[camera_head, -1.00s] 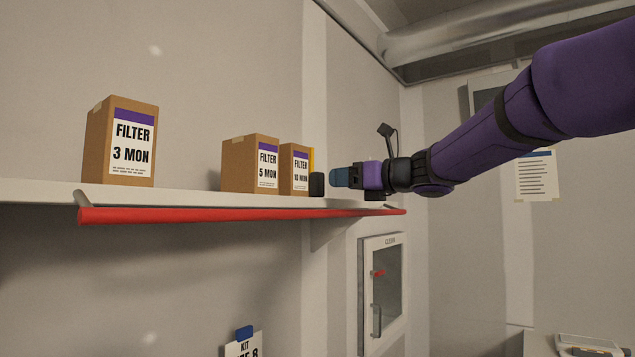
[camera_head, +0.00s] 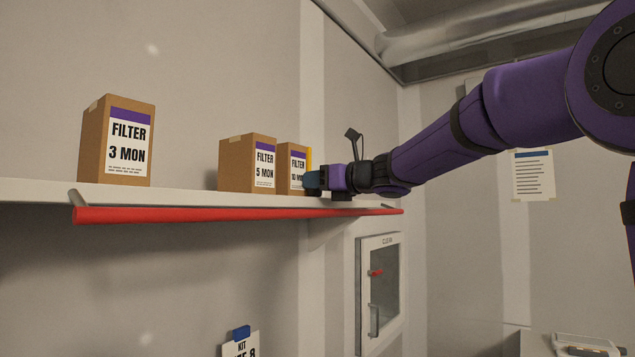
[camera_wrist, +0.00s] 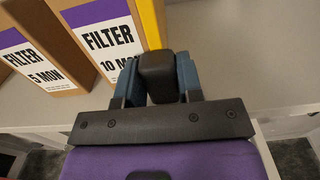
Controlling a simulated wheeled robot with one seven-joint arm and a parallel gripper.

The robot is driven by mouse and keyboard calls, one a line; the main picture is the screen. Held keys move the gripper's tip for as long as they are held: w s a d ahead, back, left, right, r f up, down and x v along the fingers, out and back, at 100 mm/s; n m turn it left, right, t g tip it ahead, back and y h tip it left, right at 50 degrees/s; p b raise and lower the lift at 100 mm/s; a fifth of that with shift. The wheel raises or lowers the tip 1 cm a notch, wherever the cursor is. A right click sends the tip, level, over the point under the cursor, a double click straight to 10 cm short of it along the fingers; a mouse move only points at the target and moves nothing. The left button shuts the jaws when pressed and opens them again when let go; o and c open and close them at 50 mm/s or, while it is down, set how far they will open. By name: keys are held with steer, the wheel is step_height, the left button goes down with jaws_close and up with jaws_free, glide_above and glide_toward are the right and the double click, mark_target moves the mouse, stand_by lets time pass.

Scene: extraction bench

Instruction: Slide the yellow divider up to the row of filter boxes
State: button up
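The yellow divider (camera_head: 309,157) stands upright on the shelf just right of the FILTER 10 MON box (camera_head: 291,165); whether they touch is unclear. In the wrist view the divider (camera_wrist: 152,22) has a black knob (camera_wrist: 157,75) on its near side. My gripper (camera_head: 312,181) is at the divider's front. Its two blue fingers (camera_wrist: 158,82) lie on either side of the knob, very close to it; whether they press on it is unclear. The FILTER 5 MON box (camera_head: 247,163) is left of the 10 MON box. The FILTER 3 MON box (camera_head: 117,140) stands farther left, across a gap.
The white shelf (camera_head: 185,192) has a red rail (camera_head: 230,214) along its front edge. The shelf right of the divider looks clear apart from my gripper. A wall cabinet (camera_head: 379,290) hangs below its right end. A duct (camera_head: 450,40) runs overhead.

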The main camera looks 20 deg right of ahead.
jaws_close()
steer(key=shift+w+d, duration=0.9)
steer(key=shift+d, duration=0.2)
steer(key=shift+s+a, duration=0.1)
steer(key=o, duration=0.7)
jaws_free()
steer(key=v, duration=1.1)
